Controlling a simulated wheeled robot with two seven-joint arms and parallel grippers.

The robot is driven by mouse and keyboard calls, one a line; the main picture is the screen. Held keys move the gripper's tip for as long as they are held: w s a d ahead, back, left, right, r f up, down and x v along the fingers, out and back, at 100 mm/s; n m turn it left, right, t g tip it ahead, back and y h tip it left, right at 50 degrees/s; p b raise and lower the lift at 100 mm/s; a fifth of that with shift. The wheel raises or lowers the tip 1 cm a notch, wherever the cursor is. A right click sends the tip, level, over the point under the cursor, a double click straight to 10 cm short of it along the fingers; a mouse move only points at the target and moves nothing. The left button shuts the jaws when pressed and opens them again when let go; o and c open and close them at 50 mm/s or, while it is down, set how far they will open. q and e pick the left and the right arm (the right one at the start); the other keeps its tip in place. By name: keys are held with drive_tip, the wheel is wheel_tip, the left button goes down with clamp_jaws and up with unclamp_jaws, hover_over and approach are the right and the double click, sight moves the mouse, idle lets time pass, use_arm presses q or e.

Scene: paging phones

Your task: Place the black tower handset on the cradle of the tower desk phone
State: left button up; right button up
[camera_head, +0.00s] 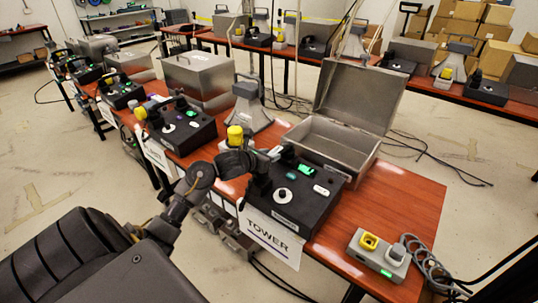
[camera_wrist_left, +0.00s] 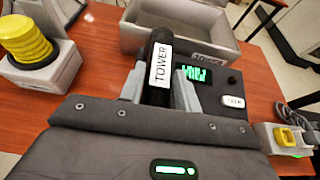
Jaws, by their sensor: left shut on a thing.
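The tower desk phone (camera_head: 300,208) is a black box with a green screen, a round knob and a white TOWER sign on its front, near the right end of the red table. Its green screen also shows in the left wrist view (camera_wrist_left: 197,73). My left gripper (camera_head: 262,160) is at the phone's left side. In the left wrist view its two grey fingers (camera_wrist_left: 160,96) are shut on the black tower handset (camera_wrist_left: 161,38), which bears a white TOWER label. I cannot tell whether the handset touches the cradle. My right gripper is not in view.
An open grey metal case (camera_head: 335,142) stands behind the phone. A grey box with a yellow button and cable (camera_head: 378,256) lies at the right. A yellow coiled piece (camera_wrist_left: 28,42) on a grey stand is at the left. Bare red tabletop (camera_head: 405,205) lies right of the phone.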

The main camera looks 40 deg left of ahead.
use_arm(q)
drive_tip(key=shift+f, duration=0.1)
drive_tip(key=o, duration=1.1)
drive_tip(key=shift+s, duration=0.15)
drive_tip(key=v, duration=1.2)
